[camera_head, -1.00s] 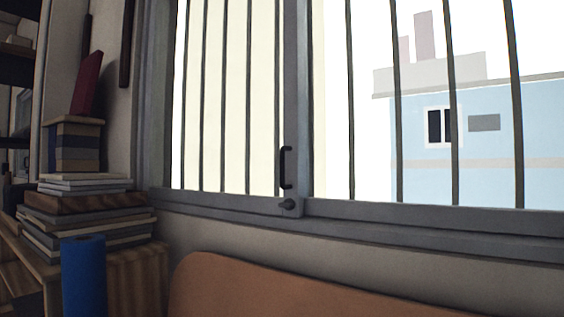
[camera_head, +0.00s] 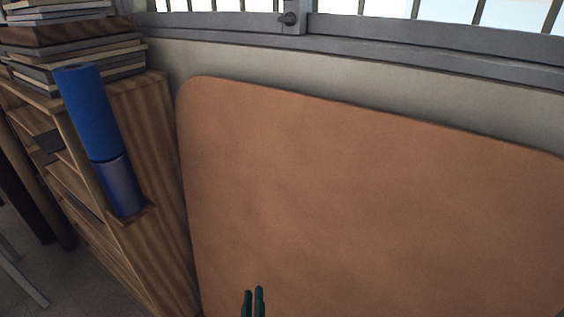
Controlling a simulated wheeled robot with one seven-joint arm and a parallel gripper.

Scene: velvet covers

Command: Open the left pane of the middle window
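Only the bottom of the grey-framed window (camera_head: 420,50) shows, along the top edge. A dark round knob (camera_head: 289,19) sits low on the upright where the two panes meet. The left pane's lower rail (camera_head: 215,20) shows to the left of it. The upper parts of the panes and the black pull handle are out of view. Two slim dark prongs, which look like the fingertips of my gripper (camera_head: 253,300), stand close together at the bottom edge, far below the window and touching nothing visible. The view does not settle whether they are shut.
A large orange-brown headboard-like panel (camera_head: 360,200) stands below the window and fills the middle. Some floor (camera_head: 70,285) shows at lower left.

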